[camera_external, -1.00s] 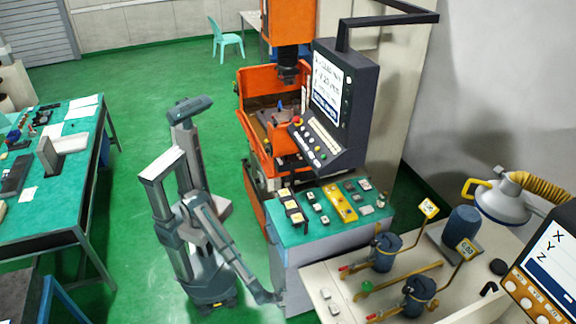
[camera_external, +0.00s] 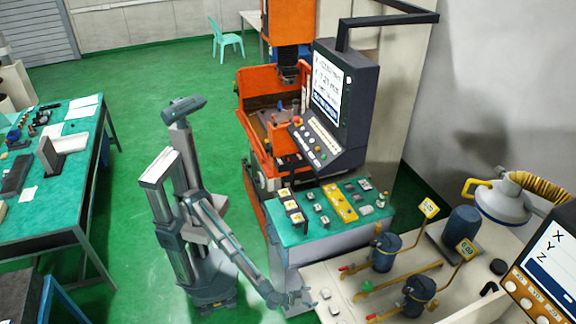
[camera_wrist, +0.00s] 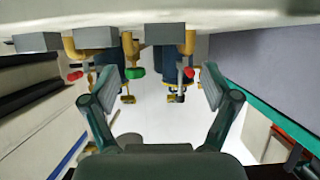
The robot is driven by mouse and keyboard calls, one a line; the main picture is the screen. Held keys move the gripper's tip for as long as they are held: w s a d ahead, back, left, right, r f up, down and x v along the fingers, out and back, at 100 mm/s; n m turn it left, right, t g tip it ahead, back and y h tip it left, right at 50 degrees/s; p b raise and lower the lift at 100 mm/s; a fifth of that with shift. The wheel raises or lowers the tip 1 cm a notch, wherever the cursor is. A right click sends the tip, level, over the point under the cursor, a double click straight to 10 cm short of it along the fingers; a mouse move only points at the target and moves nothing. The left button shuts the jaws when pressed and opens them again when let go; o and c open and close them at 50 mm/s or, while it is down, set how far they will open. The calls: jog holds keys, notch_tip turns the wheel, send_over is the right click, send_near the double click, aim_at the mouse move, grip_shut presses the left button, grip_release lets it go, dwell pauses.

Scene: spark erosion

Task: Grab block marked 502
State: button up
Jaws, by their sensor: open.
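No marking 502 is legible in either view, so I cannot tell which block bears it. Small pale blocks (camera_external: 325,294) lie near the left end of the cream bench. Grey blocks show along the top of the wrist view, one at the left (camera_wrist: 37,43), one beside it (camera_wrist: 95,37) and one near the centre (camera_wrist: 165,34); their faces look plain. My gripper (camera_external: 292,299) is low at the bench's left end, close to the pale blocks. In the wrist view my gripper (camera_wrist: 156,88) is open, with nothing between its fingers.
Blue pumps with yellow pipes (camera_external: 387,250) stand on the cream bench (camera_external: 318,270). A teal-topped cabinet (camera_external: 300,236) with labelled blocks stands behind my gripper, next to the orange machine (camera_external: 262,140).

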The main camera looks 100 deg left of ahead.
aim_at(326, 293)
jog(key=x, duration=0.4)
jog(key=shift+w+a+f+p, duration=0.1)
jog(key=shift+w+p, duration=0.05)
jog(key=shift+p, duration=0.25)
jog(key=p+x, duration=0.1)
jog(key=x, duration=0.3)
jog(key=shift+a+p, duration=0.35)
jog(key=shift+p, duration=0.05)
jog(key=shift+w+a+f, duration=0.15)
jog(key=shift+w+a, duration=0.15)
jog(key=shift+w, duration=0.05)
jog(key=c, duration=1.5)
grip_shut()
jog(key=shift+r, duration=0.2)
